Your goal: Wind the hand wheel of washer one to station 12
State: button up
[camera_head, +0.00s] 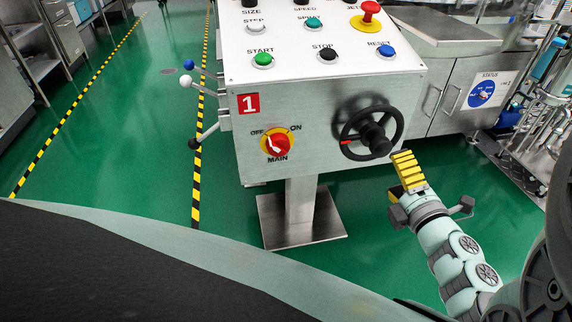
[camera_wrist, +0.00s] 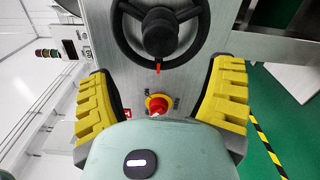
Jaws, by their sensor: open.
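The black hand wheel (camera_head: 356,139) sits on the right of the front face of the control box (camera_head: 310,160) marked with a red 1. It has a dark knob handle at its lower right and a red mark at its left. In the wrist view the hand wheel (camera_wrist: 127,42) is ahead at the top, with its red mark pointing down. My gripper (camera_head: 402,160), with yellow ridged fingers, is just right of and below the wheel. In the wrist view my gripper (camera_wrist: 165,95) is open and empty, its fingers apart. No contact with the wheel shows. No station number is readable.
The red and yellow main switch (camera_head: 276,143) is left of the wheel. Buttons, including the green start button (camera_head: 263,59), line the top panel. Lever handles with ball ends (camera_head: 187,82) stick out from the box's left side. A pedestal (camera_head: 302,205) stands below. Green floor is open to the left.

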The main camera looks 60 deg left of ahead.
jog(key=shift+v, duration=0.95)
